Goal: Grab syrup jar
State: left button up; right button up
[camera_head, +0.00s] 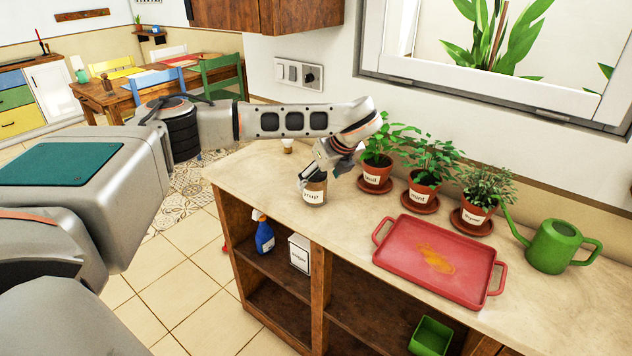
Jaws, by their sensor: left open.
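The syrup jar (313,196) is a small brown jar with a white label, of which only the last letters can be read. It stands upright on the counter (258,178) near its left end. My left gripper (314,176) points down from above, open, with its fingertips at the jar's top. The gripper hides the jar's upper part, and I cannot tell whether the fingers touch it. My right gripper is not in view.
Potted herbs, the nearest a basil pot (376,172), stand right of the jar along the wall. A red tray (410,262) and a green watering can (552,245) are further right. A small pale-topped item (288,145) stands behind the jar. Shelves below hold a blue spray bottle (264,238).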

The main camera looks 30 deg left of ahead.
aim_at(315, 189)
pick_arm(q)
jog(key=shift+x, duration=1.35)
jog(key=x, duration=0.5)
jog(key=shift+w+d, duration=0.15)
jog(key=shift+d, duration=0.15)
jog(key=shift+c, duration=0.4)
jog(key=c, duration=1.5)
